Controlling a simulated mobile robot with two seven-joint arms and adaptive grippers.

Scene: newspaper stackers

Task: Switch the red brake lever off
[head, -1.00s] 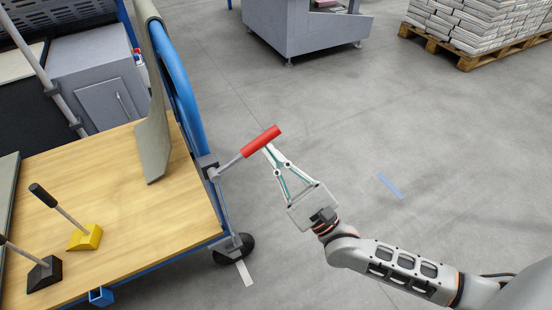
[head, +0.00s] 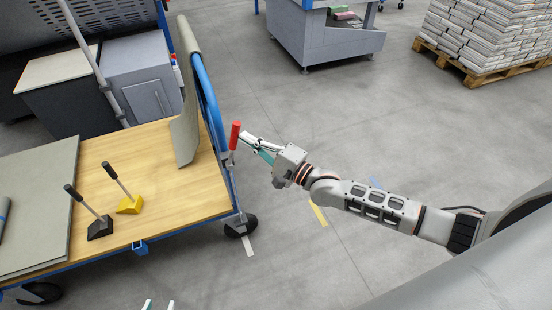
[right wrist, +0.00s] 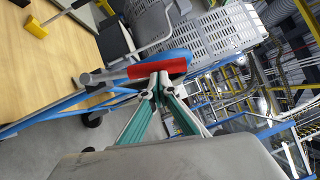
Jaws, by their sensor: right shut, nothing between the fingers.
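The red brake lever (head: 235,135) stands nearly upright at the right end of the cart, beside its blue push bar. It also shows in the right wrist view (right wrist: 158,68), just beyond the fingertips. My right gripper (head: 243,138) is shut and empty, its tips right up against the right side of the red handle. In the right wrist view the closed tips (right wrist: 156,82) meet at the handle's near side; I cannot tell whether they touch it. My left gripper (head: 158,305) shows only its two fingertips at the bottom edge, apart from each other.
The cart's wooden deck (head: 200,195) carries a black-based lever (head: 100,228), a yellow-based lever (head: 130,205) and a grey board (head: 35,210). A blue push bar (head: 208,100) rises next to the red lever.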

